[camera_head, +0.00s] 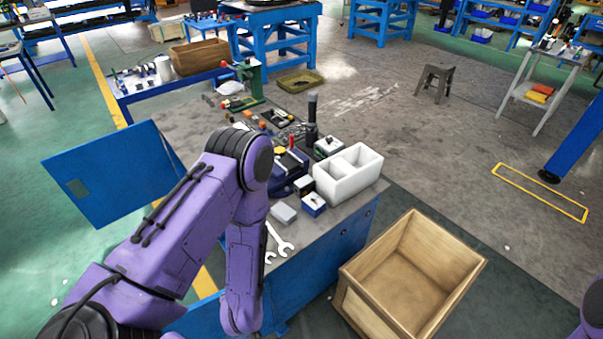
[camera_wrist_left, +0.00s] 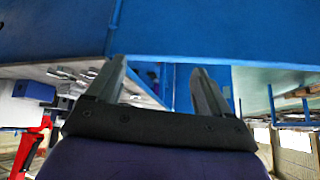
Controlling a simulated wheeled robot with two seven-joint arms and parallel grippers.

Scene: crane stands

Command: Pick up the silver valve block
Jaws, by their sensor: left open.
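A small silver-grey block (camera_head: 284,212), which looks like the silver valve block, lies on the grey top of the blue workbench (camera_head: 330,228) near its front edge. It sits just left of a blue-and-white block (camera_head: 314,204) and above the wrenches (camera_head: 279,243). My left arm hangs down in front of the bench, left of the block, and its gripper is hidden in the head view. In the left wrist view my left gripper (camera_wrist_left: 157,66) is open with nothing between its fingers. I cannot make out the silver block there. My right gripper is not in view.
A white divided bin (camera_head: 348,176) stands right of the small blocks. Several tools and parts crowd the bench behind them. An open wooden crate (camera_head: 412,275) stands on the floor right of the bench. A blue panel (camera_head: 115,175) rises left of the bench.

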